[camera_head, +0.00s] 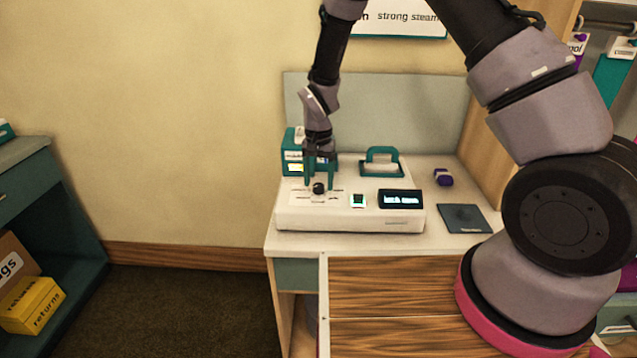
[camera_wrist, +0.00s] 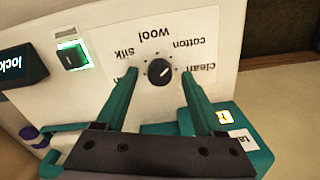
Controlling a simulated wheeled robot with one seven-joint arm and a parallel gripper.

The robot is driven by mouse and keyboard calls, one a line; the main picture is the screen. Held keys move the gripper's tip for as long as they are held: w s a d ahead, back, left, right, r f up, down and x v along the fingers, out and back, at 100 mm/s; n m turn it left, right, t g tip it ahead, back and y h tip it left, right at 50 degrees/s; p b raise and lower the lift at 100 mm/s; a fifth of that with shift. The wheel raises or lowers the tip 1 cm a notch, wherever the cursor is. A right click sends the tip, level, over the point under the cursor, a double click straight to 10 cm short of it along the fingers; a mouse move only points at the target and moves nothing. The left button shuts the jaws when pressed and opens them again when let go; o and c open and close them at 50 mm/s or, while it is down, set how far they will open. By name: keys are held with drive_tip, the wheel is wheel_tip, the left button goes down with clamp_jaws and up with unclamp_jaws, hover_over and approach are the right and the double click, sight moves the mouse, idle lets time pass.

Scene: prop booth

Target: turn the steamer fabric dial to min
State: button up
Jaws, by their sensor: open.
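The steamer (camera_head: 350,217) is a cream console on the counter. Its fabric dial is a small black knob (camera_head: 319,188) at the left of the top face. In the wrist view the knob (camera_wrist: 160,72) has a light mark, whose heading I cannot read surely. Upside-down labels around it read silk, wool, cotton and clean; another label by the left finger is mostly hidden, and I cannot see min. My gripper (camera_head: 319,182) points down over the dial. Its teal fingers are open, one on each side of the knob, with gaps showing between them and it.
A lit switch (camera_head: 358,200) and a dark display (camera_head: 401,199) with partly legible text sit right of the dial. A teal-handled iron-like piece (camera_head: 382,155) rests behind. A teal box (camera_head: 293,140) stands close behind my gripper. A purple item (camera_head: 443,177) and dark pad (camera_head: 462,218) lie right.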

drive_tip(key=shift+f, duration=0.5)
clamp_jaws()
